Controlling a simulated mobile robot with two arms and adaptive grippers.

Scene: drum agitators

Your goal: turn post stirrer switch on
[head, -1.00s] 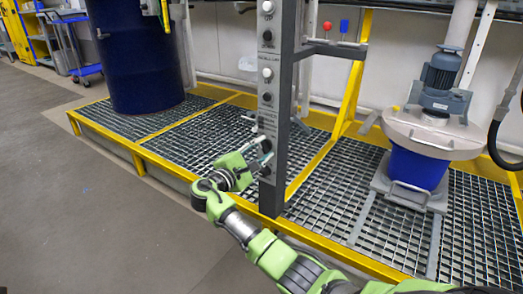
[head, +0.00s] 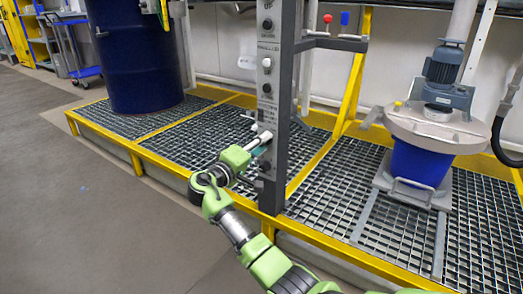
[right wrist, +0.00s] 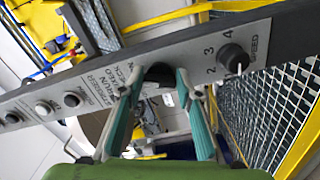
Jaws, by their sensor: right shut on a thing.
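The post (head: 287,85) stands upright on the grated platform, with a grey control panel (head: 267,104) on its left face. In the right wrist view the panel (right wrist: 195,48) runs across the picture. A dark knob (right wrist: 159,73) on it sits between the fingers of my right gripper (right wrist: 157,82), which is shut on it. The knob's setting is hidden by the fingers. In the head view my right gripper (head: 262,146) is at the lower part of the panel and covers the knob. My left gripper is not in view.
A speed dial (right wrist: 235,58) is beside the gripped knob. Several round buttons (right wrist: 73,99) lie along the panel's other end. A blue drum (head: 135,55) stands left of the post. A motor-topped blue vessel (head: 420,165) stands right. Open floor (head: 80,200) lies left.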

